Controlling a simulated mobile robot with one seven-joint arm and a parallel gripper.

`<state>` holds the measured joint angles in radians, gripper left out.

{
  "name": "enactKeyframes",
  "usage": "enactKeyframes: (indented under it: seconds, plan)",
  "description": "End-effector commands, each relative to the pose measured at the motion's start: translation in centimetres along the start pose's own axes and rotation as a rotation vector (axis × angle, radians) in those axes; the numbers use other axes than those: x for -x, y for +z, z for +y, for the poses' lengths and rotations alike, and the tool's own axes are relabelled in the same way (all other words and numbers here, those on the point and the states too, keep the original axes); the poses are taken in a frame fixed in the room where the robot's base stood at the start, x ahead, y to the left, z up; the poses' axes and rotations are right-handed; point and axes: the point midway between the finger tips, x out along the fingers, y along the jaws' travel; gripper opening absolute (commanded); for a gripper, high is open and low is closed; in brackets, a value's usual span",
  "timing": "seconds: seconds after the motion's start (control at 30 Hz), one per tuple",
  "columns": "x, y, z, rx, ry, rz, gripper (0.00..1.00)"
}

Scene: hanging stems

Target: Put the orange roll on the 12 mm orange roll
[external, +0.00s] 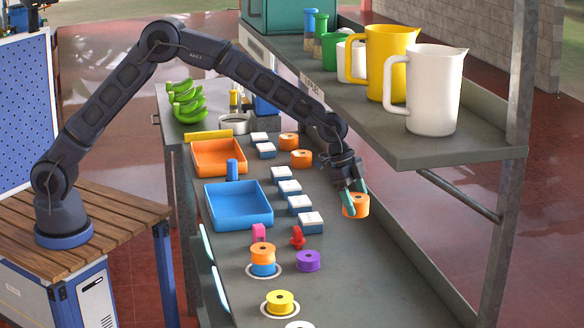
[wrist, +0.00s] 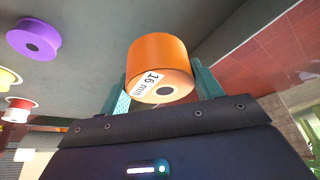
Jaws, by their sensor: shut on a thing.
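My gripper (external: 352,190) is shut on an orange roll (external: 356,205) and holds it above the bench's right side. In the wrist view, the roll (wrist: 160,68) sits between the teal fingers, and its label reads "16 mm". Two more orange rolls stand farther back, one at the rear (external: 289,141) and one just nearer (external: 302,159). Another orange roll (external: 263,249) sits on a blue roll (external: 263,266) inside a white ring at the front. The labels of these rolls are too small to read, so I cannot tell which is 12 mm.
A purple roll (external: 308,261), a yellow roll (external: 280,300) and a red item (external: 297,238) stand near the front. Several white-topped boxes (external: 299,204) line the bench beside a blue tray (external: 213,222) and an orange tray (external: 200,170). A shelf with jugs (external: 433,90) overhangs the right.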

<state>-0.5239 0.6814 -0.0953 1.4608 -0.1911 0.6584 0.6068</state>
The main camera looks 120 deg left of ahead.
Motion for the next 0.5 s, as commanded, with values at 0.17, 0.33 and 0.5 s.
enactKeyframes:
  seconds: [0.17, 0.33, 0.5]
  plan:
    - [1.4, -0.6, 0.0, 0.0, -0.001, 0.001, 0.34]
    - [1.6, -0.3, -0.4, 0.005, -0.002, 0.0, 0.34]
    - [1.8, 1.8, -2.7, 0.031, -0.013, -0.002, 0.34]
